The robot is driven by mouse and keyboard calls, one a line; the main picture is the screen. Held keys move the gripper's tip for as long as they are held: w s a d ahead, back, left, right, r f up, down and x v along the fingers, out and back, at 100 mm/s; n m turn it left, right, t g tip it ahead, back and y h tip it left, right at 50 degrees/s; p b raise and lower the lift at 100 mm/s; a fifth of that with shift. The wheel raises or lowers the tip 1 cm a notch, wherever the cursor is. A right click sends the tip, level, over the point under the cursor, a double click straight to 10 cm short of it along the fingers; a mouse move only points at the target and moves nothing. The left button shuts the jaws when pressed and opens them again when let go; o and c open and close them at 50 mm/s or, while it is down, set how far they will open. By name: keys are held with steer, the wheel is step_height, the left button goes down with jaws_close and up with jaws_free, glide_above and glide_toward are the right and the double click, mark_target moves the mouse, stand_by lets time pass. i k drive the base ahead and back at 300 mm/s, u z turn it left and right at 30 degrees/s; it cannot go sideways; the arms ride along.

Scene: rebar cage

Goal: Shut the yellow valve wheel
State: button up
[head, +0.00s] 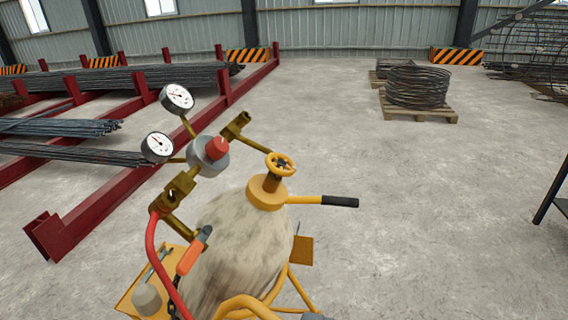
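The yellow valve wheel (280,164) sits on top of a yellow neck fitting (267,190) on a worn, pale gas cylinder (240,240). I see it from above at a slant, and nothing covers it. Whether the valve is open or shut cannot be told from the wheel. A yellow bar with a black grip (340,202) sticks out to the right just below the wheel. My gripper is not visible in this view.
A regulator with a red knob (217,148) and two dial gauges (177,98) stands left of the wheel. A red hose (152,250) and an orange-handled tool (190,257) hang at the cylinder's left. Red racks (150,170) hold rebar.

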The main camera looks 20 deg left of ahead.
mark_target(278, 168)
steer(key=k, duration=0.55)
steer(key=u, duration=0.65)
steer(key=i, duration=1.65)
steer(key=z, duration=0.65)
